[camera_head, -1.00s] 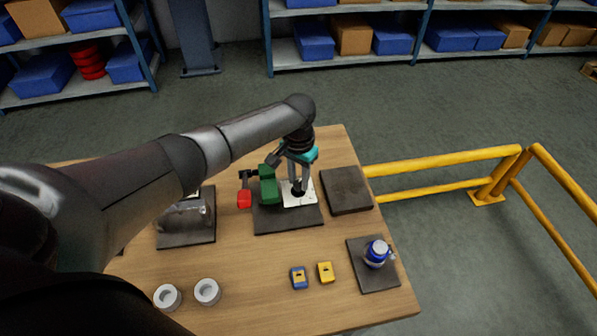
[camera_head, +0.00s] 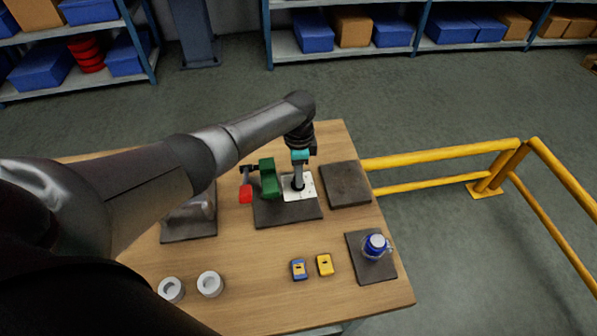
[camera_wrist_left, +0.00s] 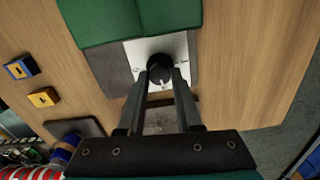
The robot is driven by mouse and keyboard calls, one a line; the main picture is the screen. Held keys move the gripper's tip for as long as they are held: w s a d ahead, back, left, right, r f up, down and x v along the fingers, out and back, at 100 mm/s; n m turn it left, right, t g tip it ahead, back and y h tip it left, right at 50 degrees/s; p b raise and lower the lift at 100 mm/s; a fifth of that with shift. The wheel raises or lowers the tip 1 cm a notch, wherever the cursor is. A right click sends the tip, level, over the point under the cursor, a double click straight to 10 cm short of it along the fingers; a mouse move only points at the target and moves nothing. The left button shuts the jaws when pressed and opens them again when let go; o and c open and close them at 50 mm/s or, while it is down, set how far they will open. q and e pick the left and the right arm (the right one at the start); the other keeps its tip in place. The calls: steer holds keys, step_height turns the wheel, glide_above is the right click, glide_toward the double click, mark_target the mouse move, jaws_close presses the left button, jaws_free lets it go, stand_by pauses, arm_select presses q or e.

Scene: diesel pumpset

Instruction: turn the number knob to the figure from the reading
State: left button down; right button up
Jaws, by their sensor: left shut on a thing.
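The number knob (camera_wrist_left: 159,68) is a round black knob with a light pointer mark, on a white plate (camera_wrist_left: 186,50) with small marks around it. In the head view the white plate (camera_head: 308,188) lies on a dark base beside a green block. My left gripper (camera_head: 298,184) points down at the plate, and its fingers hide most of the knob there. In the left wrist view the left gripper's fingers (camera_wrist_left: 160,75) are shut on the knob, one on each side. The figures on the plate are too small to read. My right gripper is not in view.
A green block (camera_head: 268,178) and a red part (camera_head: 246,194) stand left of the plate. A dark pad (camera_head: 345,185) lies right. Blue (camera_head: 299,269) and yellow (camera_head: 325,265) small devices, a blue-white item (camera_head: 376,246) and two white rings (camera_head: 209,284) are nearer the front.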

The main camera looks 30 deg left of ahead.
arm_select(q)
steer(key=shift+m, duration=0.6)
steer(key=shift+d, duration=0.1)
steer(key=c, duration=0.6)
jaws_free()
step_height(320, 180, up, 15)
steer(key=shift+r+p, duration=0.2)
steer(key=shift+p, duration=0.9)
